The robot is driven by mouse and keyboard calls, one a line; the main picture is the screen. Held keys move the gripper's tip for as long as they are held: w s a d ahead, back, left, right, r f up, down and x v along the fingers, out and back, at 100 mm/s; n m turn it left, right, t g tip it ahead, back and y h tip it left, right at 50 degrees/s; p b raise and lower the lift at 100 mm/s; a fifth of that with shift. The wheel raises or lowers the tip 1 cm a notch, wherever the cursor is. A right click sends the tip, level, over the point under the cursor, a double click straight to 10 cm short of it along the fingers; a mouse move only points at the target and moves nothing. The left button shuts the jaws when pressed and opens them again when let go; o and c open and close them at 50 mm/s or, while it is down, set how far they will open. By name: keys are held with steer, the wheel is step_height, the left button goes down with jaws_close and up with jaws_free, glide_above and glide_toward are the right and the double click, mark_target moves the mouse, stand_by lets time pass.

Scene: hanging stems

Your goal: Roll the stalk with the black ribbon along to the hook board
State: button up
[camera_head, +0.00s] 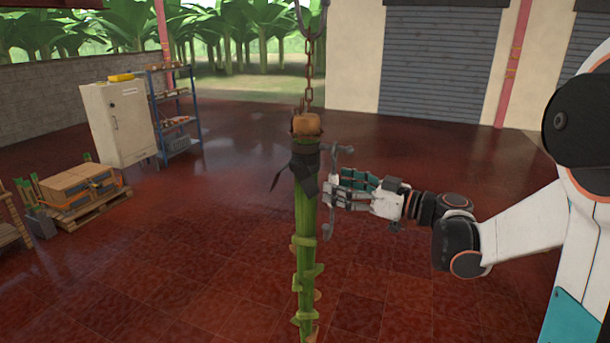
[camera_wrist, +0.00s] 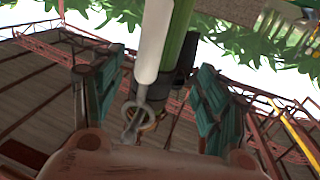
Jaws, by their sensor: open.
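A green stalk (camera_head: 305,215) hangs upright on a chain in the middle of the head view, with cut leaf stubs down its lower length. A black ribbon (camera_head: 304,170) is tied around its top, just under a brown cut end (camera_head: 306,124). My gripper (camera_head: 343,190) is at the right of the stalk at ribbon height, with its jaws open. In the wrist view the stalk (camera_wrist: 180,42) and dark ribbon (camera_wrist: 184,68) appear between the two teal finger pads, with no clear grip. I cannot make out a hook board.
A rusty chain (camera_head: 309,75) runs up from the stalk to a metal hanger (camera_head: 311,22). A white cabinet (camera_head: 119,122), a blue shelf (camera_head: 176,110) and a pallet with wooden crates (camera_head: 78,188) stand at the left. The red tiled floor around the stalk is clear.

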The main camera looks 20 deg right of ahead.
mark_target(306, 176)
steer(key=x, duration=1)
steer(key=c, duration=1.5)
